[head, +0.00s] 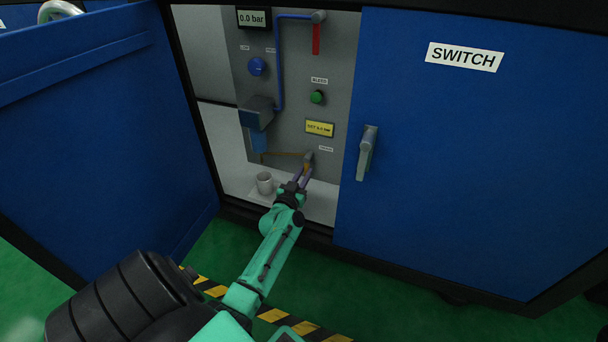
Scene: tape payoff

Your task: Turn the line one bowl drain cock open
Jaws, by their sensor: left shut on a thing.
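The drain cock (309,157) is a small grey fitting with an orange-brown lever, low on the grey panel inside the open cabinet. A thin brown line (282,154) runs left from it towards the blue bowl (259,141). My left gripper (304,172) reaches in from below and is shut on the cock's lever. The fingers hide part of the lever, so its exact angle is hard to tell. My right gripper is not in view.
An open blue door (100,130) is at the left. A closed blue SWITCH door (470,170) with a grey handle (366,153) is at the right. A red lever (316,39) hangs above.

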